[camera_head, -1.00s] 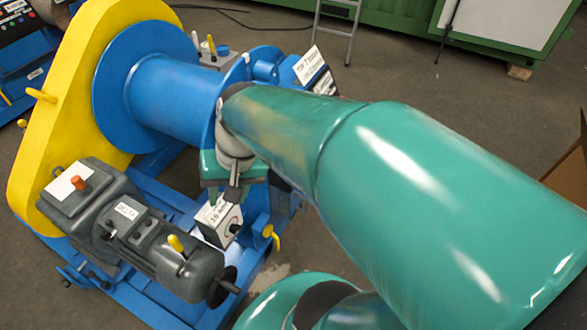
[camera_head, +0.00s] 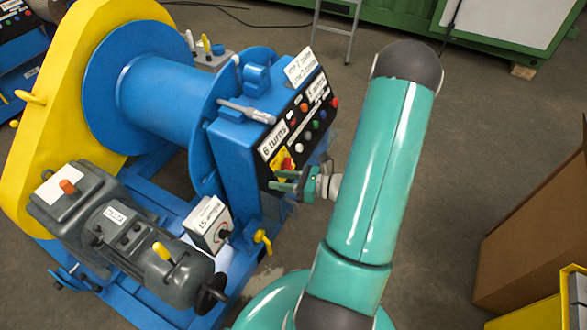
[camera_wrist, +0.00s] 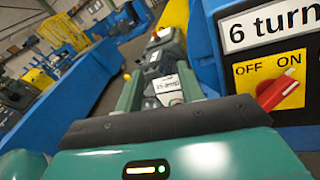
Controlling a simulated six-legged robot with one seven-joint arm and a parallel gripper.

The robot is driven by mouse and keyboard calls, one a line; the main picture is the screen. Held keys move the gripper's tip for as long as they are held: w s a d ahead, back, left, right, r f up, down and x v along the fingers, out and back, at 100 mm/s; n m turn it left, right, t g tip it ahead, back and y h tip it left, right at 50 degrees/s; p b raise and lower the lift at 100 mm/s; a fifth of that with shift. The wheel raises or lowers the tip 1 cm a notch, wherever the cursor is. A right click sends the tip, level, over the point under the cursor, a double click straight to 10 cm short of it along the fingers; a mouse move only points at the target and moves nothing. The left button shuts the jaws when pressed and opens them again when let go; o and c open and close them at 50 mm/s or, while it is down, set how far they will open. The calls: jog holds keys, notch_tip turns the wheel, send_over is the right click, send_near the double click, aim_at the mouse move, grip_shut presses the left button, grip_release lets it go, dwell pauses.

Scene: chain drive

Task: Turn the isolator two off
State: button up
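A red rotary switch (camera_head: 287,163) on a yellow plate sits low on the black control panel of the blue winch. In the wrist view the red switch (camera_wrist: 278,92) is at the right, below the words OFF and ON, its handle slanting up towards ON. No label naming it isolator two is readable. My gripper (camera_head: 277,180) is just below the switch in the head view, its two green fingers apart and pointing left. In the wrist view my gripper (camera_wrist: 160,88) has nothing between its fingers, and the switch lies to their right, apart from them.
The panel (camera_head: 306,122) carries several coloured buttons and a "6 turns" label (camera_head: 273,140). A white-faced box with a black knob (camera_head: 222,236) and a yellow-handled valve (camera_head: 263,241) stand below. A grey motor (camera_head: 150,250) is left.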

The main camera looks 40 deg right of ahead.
aim_at(292, 168)
jog(key=s+d+f+m+t+h, duration=0.4)
jog(key=s+d+f+m+h, duration=0.2)
jog(key=d+f+m+h, duration=0.55)
jog(key=shift+m+y, duration=0.35)
jog(key=shift+m, duration=0.3)
jog(key=w, duration=1.3)
jog(key=shift+w+a, duration=0.1)
jog(key=shift+a, duration=0.15)
grip_shut()
